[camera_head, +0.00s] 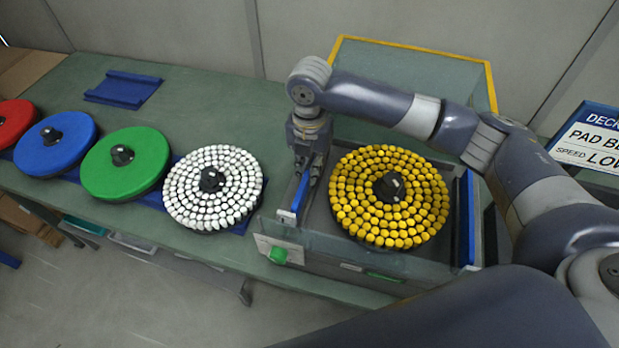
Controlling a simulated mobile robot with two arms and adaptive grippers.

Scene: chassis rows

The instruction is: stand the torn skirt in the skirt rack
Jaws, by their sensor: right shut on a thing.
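A blue strip (300,192), which looks like a skirt, stands along the left side of the grey deck unit (330,262). My right gripper (306,174) points down at its upper edge and is shut on it. A tear cannot be made out from here. A second blue strip (468,218) stands on the right side of the deck unit. A flat blue holder with raised edges (123,89), which looks like the skirt rack, lies empty on the green bench at the back left. My left gripper is not in view.
A yellow-tufted round brush (400,215) sits on the deck unit. To its left are a white brush (213,187) and green (123,165), blue (56,144) and red (14,120) discs. A yellow-edged clear panel (425,70) stands behind. The bench around the blue holder is clear.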

